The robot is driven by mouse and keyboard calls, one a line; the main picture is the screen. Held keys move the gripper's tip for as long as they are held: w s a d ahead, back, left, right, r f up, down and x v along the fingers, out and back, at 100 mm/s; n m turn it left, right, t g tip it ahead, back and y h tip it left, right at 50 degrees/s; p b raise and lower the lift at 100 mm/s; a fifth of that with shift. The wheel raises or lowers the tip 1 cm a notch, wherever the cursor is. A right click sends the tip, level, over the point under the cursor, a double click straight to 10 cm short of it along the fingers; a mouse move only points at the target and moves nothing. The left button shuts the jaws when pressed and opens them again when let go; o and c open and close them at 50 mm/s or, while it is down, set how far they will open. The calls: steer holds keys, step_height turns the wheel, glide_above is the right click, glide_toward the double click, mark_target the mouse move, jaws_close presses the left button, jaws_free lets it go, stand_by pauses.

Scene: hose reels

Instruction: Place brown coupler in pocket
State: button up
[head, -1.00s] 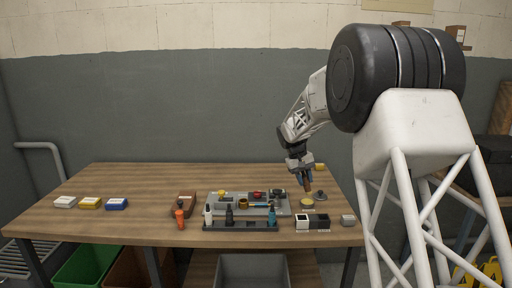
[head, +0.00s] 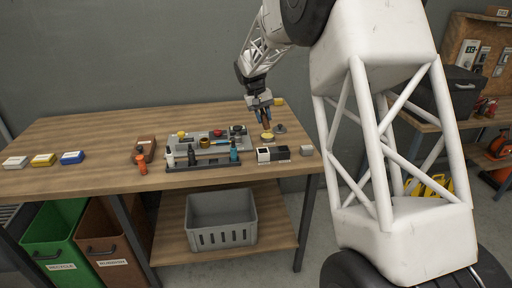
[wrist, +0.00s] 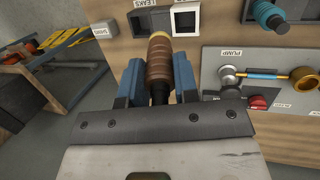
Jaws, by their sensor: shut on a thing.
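The brown coupler (wrist: 158,60) is a ribbed cylinder with a dark lower end. My gripper (wrist: 157,88) is shut on it, with one blue finger on each side. The coupler is small and hard to make out there. A grey panel (wrist: 284,62) with a PUMP label shows at right in the wrist view. A white-framed square opening (wrist: 186,20) lies beyond the coupler. I cannot tell which recess is the pocket.
A rack (head: 209,164) of upright bottles stands along the panel's front. White and black boxes (head: 272,155) and a small grey block (head: 306,150) sit at the bench's right end. Yellow, white and blue boxes lie at left.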

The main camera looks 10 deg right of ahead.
steer(key=s+f+m+t+y, duration=0.1)
steer(key=s+f, duration=0.2)
steer(key=s, duration=0.5)
steer(key=s+f+m+t+y, duration=0.1)
steer(key=s+f, duration=0.3)
steer(key=s, duration=0.4)
steer(key=shift+m+y, duration=0.4)
steer(key=shift+m, duration=0.4)
steer(key=shift+f, duration=0.15)
glide_toward(273, 154)
steer(key=w+a+f, duration=0.1)
steer(key=a, duration=0.1)
steer(key=w+a+f, duration=0.1)
steer(key=shift+w+a+f, duration=0.1)
steer(key=shift+a+f, duration=0.25)
steer(key=shift+f, duration=1.75)
steer(key=shift+f, duration=0.2)
